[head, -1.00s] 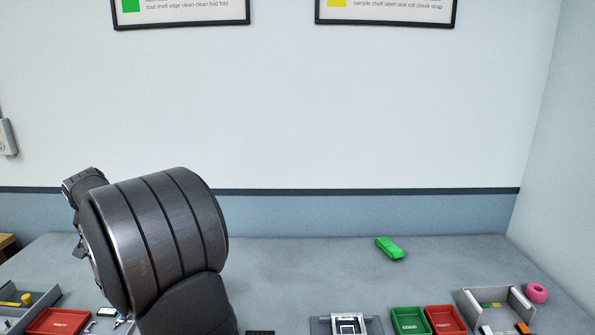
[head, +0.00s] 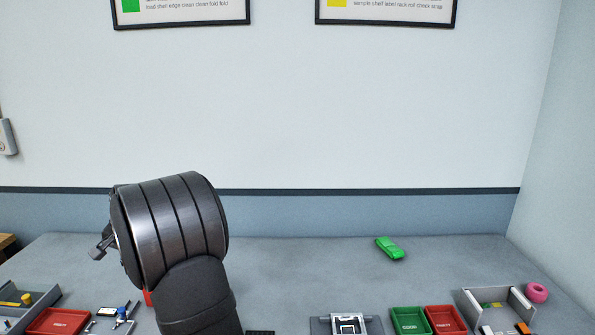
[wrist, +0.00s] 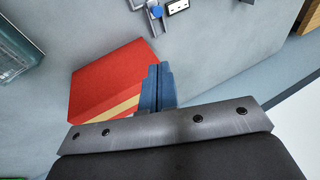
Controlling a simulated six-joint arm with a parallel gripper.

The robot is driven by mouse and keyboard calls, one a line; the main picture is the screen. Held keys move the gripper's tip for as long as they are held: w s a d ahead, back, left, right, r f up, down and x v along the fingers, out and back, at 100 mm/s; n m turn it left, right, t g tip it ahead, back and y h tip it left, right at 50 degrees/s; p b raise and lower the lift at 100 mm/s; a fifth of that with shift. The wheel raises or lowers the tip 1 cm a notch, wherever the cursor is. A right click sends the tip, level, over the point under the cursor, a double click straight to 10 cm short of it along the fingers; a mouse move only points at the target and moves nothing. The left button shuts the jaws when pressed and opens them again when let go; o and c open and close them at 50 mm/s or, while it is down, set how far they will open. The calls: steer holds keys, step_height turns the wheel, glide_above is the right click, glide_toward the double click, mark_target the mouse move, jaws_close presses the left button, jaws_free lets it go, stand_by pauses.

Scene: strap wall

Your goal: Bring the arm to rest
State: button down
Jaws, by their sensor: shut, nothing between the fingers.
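My gripper (wrist: 156,86) shows in the wrist view with its two blue-grey fingers together and nothing between them. A red block with a pale tan stripe (wrist: 100,88) lies beyond and beside the fingers in that view. I cannot tell whether the fingers touch it. In the head view my dark, ribbed arm stands over the left part of the table (head: 300,270), and it hides the fingers. A small red patch (head: 147,298) shows at the arm's lower left edge.
A grey tray (head: 40,292) and a red bin (head: 62,322) stand at left. A green block (head: 390,248) lies at back right. Green (head: 410,321) and red (head: 445,320) bins, an open grey box (head: 500,312) and a pink roll (head: 537,292) stand front right. The middle back is clear.

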steer(key=shift+x, duration=2.5)
